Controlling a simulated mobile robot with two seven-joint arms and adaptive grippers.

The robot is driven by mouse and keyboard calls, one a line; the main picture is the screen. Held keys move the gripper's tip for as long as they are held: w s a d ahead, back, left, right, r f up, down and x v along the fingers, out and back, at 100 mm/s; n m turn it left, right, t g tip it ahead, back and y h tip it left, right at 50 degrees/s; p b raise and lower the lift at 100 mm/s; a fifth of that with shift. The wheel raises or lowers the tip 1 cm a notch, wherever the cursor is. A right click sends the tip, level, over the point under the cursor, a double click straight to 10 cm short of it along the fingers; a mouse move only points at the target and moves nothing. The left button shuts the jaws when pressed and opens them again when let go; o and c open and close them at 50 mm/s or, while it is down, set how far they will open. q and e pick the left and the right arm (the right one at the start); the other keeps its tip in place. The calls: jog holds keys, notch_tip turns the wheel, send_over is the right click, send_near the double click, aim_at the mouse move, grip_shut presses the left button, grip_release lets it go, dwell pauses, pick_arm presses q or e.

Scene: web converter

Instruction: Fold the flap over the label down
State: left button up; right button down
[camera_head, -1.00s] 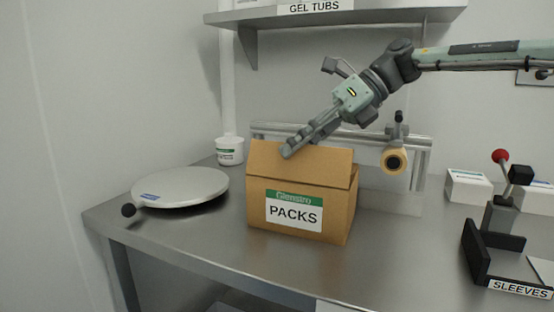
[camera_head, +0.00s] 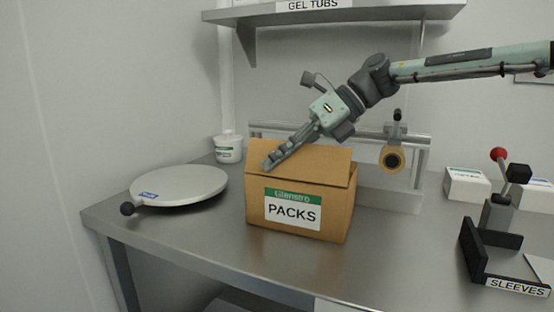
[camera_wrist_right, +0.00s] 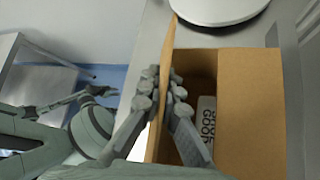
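A brown cardboard box (camera_head: 340,205) with a white and green PACKS label (camera_head: 292,209) stands on the steel table. The flap over the label (camera_head: 320,156) stands raised; it shows nearly edge-on in the wrist view (camera_wrist_right: 168,45). My right gripper (camera_head: 268,163) reaches down to the flap from the upper right. In the wrist view its fingers (camera_wrist_right: 164,80) lie on either side of the flap, a small distance apart; whether they press on it is unclear. The box is open beside them, with a pale lettered pack (camera_wrist_right: 206,118) inside. My left gripper (camera_wrist_right: 100,91) shows small at the left of the wrist view.
A round white plate device (camera_head: 180,186) stands left of the box, with a white tub (camera_head: 228,148) behind it. A rail with a tape-like roll (camera_head: 392,160) is behind the box. A red-knobbed lever device (camera_head: 498,215) stands at right. A shelf (camera_head: 340,14) hangs above.

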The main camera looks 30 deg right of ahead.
jog(key=shift+f, duration=0.15)
jog(key=shift+w+d+f+m+y+b, duration=0.1)
jog(key=shift+w+d+m+y+b, duration=0.05)
jog(key=shift+m+y+b, duration=0.2)
jog(key=shift+w+d+m+g+y, duration=0.15)
jog(key=shift+m+g+y, duration=0.1)
jog(key=shift+g+y, duration=0.35)
pick_arm(q)
jog(key=shift+w+d+r, duration=0.1)
jog(key=shift+w+r, duration=0.3)
jog(key=shift+r, duration=0.2)
jog(key=shift+w+d+r, duration=0.1)
jog(key=shift+w+r, duration=0.3)
jog(key=shift+r, duration=0.15)
pick_arm(e)
jog(key=c, duration=2.2)
grip_release()
jog(key=o, duration=0.4)
jog(key=shift+o, duration=0.2)
